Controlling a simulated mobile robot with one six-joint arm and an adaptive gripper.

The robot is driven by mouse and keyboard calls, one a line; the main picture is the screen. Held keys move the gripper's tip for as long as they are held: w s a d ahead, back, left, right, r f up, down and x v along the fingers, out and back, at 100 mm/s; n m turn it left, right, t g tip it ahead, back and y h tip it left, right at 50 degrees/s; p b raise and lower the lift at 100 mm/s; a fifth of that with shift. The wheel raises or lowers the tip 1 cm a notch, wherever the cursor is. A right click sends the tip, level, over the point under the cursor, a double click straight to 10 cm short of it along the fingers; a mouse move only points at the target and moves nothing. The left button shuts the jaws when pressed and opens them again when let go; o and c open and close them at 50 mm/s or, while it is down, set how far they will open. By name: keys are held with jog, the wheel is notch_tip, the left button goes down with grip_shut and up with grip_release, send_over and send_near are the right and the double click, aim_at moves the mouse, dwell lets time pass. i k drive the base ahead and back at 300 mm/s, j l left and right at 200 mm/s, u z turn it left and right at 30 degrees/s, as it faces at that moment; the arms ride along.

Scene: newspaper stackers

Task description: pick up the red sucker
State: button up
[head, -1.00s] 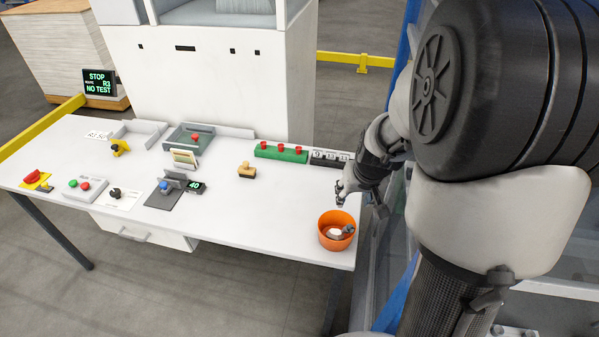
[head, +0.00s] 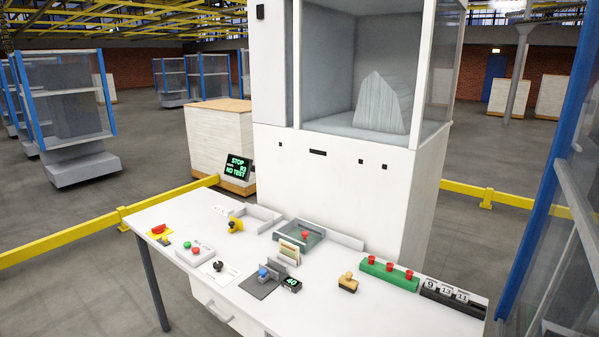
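A green block (head: 400,281) lies near the back right of the white table. Three small red pieces, which look like suckers, stand upright in it in a row: a left one (head: 372,260), a middle one (head: 389,266) and a right one (head: 409,274). Another small red piece (head: 304,235) stands in a grey tray (head: 315,246) near the middle back. It is too small to tell whether that is a sucker or a knob. My gripper and arm are not in view.
A black number counter (head: 453,297) sits right of the green block. A tall white cabinet (head: 340,190) stands behind; yellow rails (head: 65,245) run alongside.

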aim_at(409, 273)
jog(key=j+z, duration=0.1)
jog(key=z, duration=0.2)
jog(key=k+j+z, duration=0.1)
jog(key=z, duration=2.25)
jog(key=u, duration=2.05)
jog(key=i+j, duration=0.15)
jog(key=j, duration=0.2)
jog(key=i+j, duration=0.2)
jog(key=j, duration=0.15)
jog(key=i+j, duration=0.15)
jog(key=j, duration=0.25)
jog(key=i+j, duration=0.2)
jog(key=j, duration=0.15)
jog(key=i+j, duration=0.15)
jog(key=j, duration=0.2)
jog(key=i+j+z, duration=0.1)
jog(key=z, duration=0.3)
jog(key=j+z, duration=0.4)
jog(key=i+j+z, duration=0.1)
jog(key=z, duration=0.3)
jog(key=j+z, duration=0.4)
